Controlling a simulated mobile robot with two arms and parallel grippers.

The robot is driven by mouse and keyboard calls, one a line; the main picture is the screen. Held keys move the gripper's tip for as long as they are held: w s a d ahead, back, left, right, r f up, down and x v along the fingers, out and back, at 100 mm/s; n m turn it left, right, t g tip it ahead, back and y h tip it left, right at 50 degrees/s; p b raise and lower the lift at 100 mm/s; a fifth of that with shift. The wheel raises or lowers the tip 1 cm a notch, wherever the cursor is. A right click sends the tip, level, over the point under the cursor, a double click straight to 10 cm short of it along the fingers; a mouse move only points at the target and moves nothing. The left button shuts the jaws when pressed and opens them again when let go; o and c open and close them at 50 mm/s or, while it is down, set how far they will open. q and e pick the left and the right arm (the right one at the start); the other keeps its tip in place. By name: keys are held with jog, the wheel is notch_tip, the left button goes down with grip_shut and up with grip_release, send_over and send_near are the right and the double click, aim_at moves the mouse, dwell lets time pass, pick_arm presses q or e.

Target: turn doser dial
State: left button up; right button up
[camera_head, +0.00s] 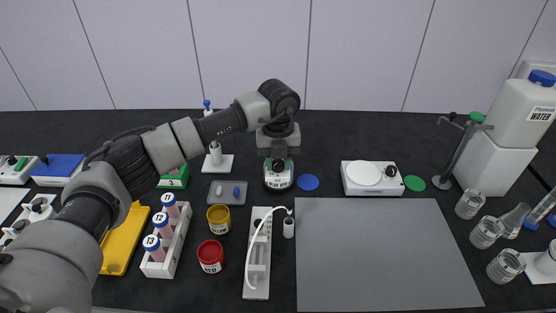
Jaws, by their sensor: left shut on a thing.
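My left gripper (278,166) points down at the back middle of the bench. It is shut at the top of a small white round unit with a dark-printed label (278,182), which looks like the doser. The jaws cover the top of this unit, so the dial between them is mostly hidden. A bit of green shows at the jaws. I cannot tell how far the dial is turned. My right gripper is not in view.
A blue disc (308,182) lies close to the right of the unit. A grey tray (227,193), yellow jar (218,219), red jar (210,256) and tube rack (164,248) stand to the left. A white rack (259,262) is in front. The grey mat (385,250) is clear.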

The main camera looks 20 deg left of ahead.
aim_at(278, 163)
pick_arm(q)
jog(key=o, duration=0.9)
jog(key=shift+o, duration=0.2)
notch_tip(278, 163, up, 11)
jog(key=b, duration=0.1)
jog(key=shift+b, duration=0.4)
jog(key=shift+f, duration=0.15)
